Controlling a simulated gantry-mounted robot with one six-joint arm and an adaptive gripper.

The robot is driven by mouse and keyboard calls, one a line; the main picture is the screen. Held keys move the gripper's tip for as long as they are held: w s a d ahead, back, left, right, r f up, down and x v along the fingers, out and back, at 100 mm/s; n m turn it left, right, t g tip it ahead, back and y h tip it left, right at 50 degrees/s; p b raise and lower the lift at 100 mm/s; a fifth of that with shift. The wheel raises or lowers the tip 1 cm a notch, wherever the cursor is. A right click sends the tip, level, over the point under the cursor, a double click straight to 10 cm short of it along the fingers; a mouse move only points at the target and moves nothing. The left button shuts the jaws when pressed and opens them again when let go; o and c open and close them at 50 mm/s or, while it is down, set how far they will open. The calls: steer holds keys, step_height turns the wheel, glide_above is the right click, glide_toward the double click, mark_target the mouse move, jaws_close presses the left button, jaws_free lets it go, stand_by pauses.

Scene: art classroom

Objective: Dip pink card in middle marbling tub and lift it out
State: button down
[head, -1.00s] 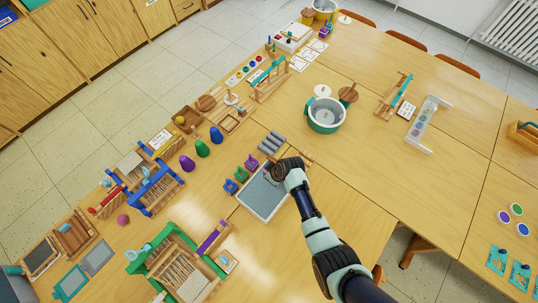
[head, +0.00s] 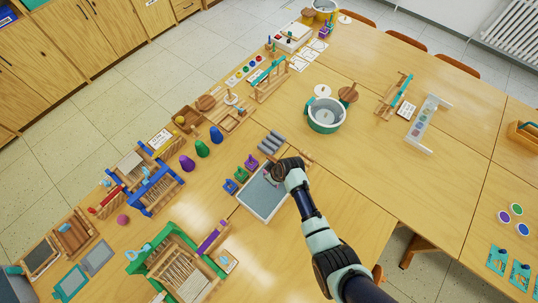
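I cannot make out a pink card in the head view. My gripper (head: 277,177) is at the upper right part of a shallow white-rimmed tray with a grey speckled surface (head: 258,197), and it covers that corner. The fingers are small and dark, so I cannot tell whether they are open, shut or holding something. A round teal tub (head: 325,116) with a pale inside stands further back on the table. A yellow round tub (head: 325,7) stands at the far end. I cannot tell which one is the middle marbling tub.
Small purple and blue blocks (head: 241,174) and grey rollers (head: 271,142) sit close to the tray. Purple, green and blue cones (head: 202,149) stand to the left. A green loom frame (head: 176,264) is at the front left. Tabletop right of the tray is mostly clear.

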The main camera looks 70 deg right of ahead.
steer(key=shift+r, duration=0.1)
step_height(320, 180, up, 6)
steer(key=p, duration=0.5)
steer(key=shift+f, duration=0.35)
